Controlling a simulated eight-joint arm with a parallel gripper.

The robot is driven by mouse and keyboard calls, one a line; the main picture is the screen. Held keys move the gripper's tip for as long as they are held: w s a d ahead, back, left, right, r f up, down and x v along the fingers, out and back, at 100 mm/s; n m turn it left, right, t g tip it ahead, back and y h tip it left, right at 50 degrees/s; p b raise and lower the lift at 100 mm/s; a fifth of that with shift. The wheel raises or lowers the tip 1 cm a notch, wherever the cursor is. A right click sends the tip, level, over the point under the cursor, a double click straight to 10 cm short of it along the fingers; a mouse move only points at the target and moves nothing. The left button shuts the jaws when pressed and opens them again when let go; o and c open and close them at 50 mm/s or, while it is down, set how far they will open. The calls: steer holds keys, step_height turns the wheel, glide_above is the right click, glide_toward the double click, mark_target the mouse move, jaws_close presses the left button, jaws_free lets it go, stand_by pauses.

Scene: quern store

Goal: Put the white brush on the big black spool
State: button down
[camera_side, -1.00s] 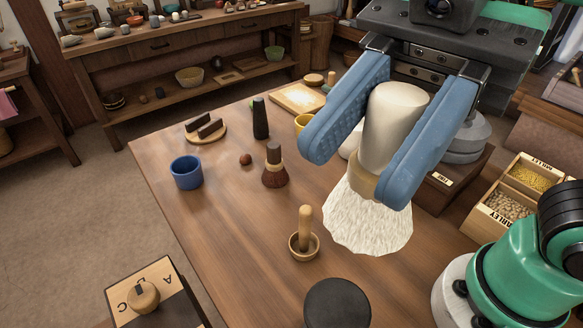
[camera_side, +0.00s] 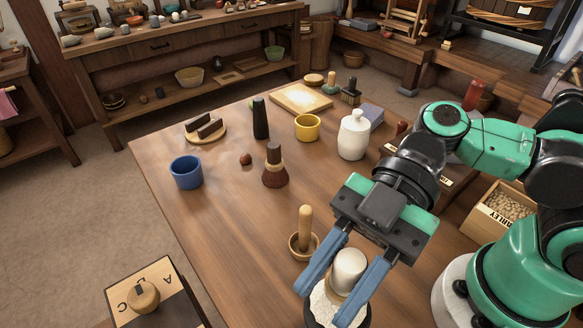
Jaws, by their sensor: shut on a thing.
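The white brush has a pale handle (camera_side: 349,268) and white bristles (camera_side: 323,304) pointing down. My gripper (camera_side: 322,304) is shut on it, with one blue finger on each side of the handle. The big black spool (camera_side: 364,319) is at the bottom of the picture, directly under the brush. Only dark parts of its edge show; the bristles and fingers hide most of its top. The brush is over the spool, and I cannot tell whether the bristles touch it.
A wooden mortar with a pestle (camera_side: 304,239) stands close behind the gripper. Farther back are a brown brush (camera_side: 274,168), a blue cup (camera_side: 186,173), a yellow cup (camera_side: 307,128) and a white lidded jar (camera_side: 353,137). The table's left front is clear.

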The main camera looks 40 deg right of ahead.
steer(key=shift+f, duration=0.4)
steer(key=shift+f, duration=0.1)
steer(key=c, duration=0.5)
jaws_free()
